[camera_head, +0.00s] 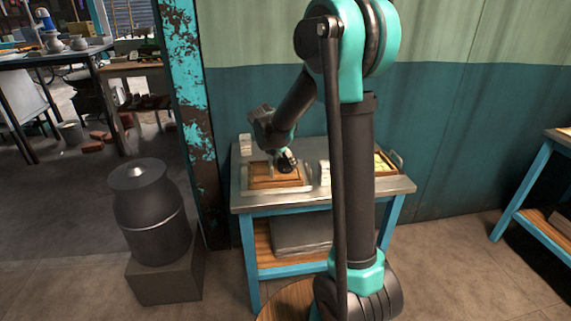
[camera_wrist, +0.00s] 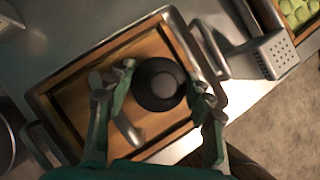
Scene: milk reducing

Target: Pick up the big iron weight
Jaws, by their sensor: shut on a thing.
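The big iron weight (camera_wrist: 158,84) is a dark, round piece with a raised centre, seen from above in the wrist view. It is over a wood-bottomed metal tray (camera_wrist: 66,100); I cannot tell whether it touches the wood. My gripper (camera_wrist: 164,80) has a finger on each side of the weight and is shut on it. In the head view, my gripper (camera_head: 284,156) points down over the tray (camera_head: 262,183) on the metal-topped table (camera_head: 380,188). The weight is mostly hidden there by the gripper.
A dark milk can (camera_head: 150,222) stands on a block (camera_head: 165,283) left of the table. A green wall (camera_head: 265,100) rises behind.

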